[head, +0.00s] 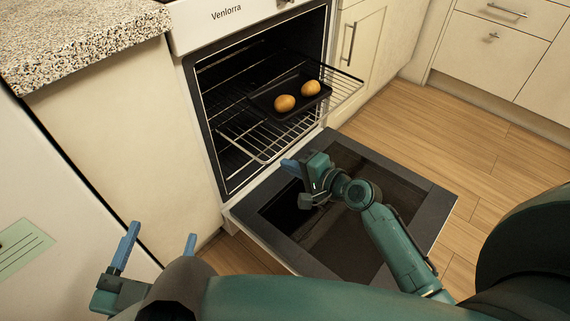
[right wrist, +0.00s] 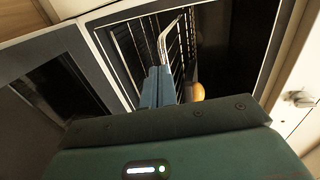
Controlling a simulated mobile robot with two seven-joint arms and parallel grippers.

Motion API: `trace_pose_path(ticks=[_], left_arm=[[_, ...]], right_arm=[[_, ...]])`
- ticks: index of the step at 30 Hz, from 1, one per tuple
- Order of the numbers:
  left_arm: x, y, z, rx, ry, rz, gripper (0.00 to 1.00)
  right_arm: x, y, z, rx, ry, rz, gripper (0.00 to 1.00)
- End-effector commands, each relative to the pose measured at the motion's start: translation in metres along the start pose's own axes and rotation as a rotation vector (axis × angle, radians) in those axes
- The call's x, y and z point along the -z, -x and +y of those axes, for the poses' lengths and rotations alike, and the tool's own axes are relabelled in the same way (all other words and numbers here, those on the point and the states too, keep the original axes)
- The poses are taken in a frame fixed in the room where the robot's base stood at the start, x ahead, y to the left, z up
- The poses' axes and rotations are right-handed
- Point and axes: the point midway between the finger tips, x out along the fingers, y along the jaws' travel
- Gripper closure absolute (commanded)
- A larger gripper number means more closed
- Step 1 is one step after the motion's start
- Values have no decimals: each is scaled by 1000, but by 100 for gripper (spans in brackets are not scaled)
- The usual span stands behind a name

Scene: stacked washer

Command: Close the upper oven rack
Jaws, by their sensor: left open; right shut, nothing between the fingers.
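The oven (head: 212,125) stands open, with its door (head: 420,200) folded down flat. The upper rack (head: 256,148) is pulled part way out of the cavity, its front bar sticking out over the door. A dark tray (head: 262,106) with two round golden-brown items lies on the rack. My right gripper (head: 290,163) is shut and empty, just in front of the rack's front bar, above the open door. In the right wrist view its blue fingers (right wrist: 158,88) are together close to the rack's bent bar (right wrist: 163,42); I cannot tell whether they touch. My left gripper (head: 160,248) is open and empty at the lower left.
A granite-look counter (head: 85,40) over a cream cabinet stands left of the oven. Cream cabinets with bar handles (head: 348,42) stand to the right. The wooden floor (head: 490,140) right of the door is clear.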

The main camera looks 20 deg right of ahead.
Motion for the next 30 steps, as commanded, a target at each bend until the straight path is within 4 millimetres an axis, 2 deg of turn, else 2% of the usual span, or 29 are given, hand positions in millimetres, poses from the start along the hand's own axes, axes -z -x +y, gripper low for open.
trace_pose_path(ticks=[1,6,22,26,30], left_arm=[[-1,0,1,-2,-2,9,29],[0,0,2,-6,-7,27,29],[2,0,2,-6,-7,30,29],[1,0,2,-5,-4,18,29],[1,0,1,-4,-1,4,29]], right_arm=[[0,-7,-1,2,-2,-1,100],[0,-18,-5,0,-1,-1,100],[0,-24,-8,-1,-1,0,100],[0,-36,-12,-1,0,0,100],[0,-57,-20,2,-1,0,100]])
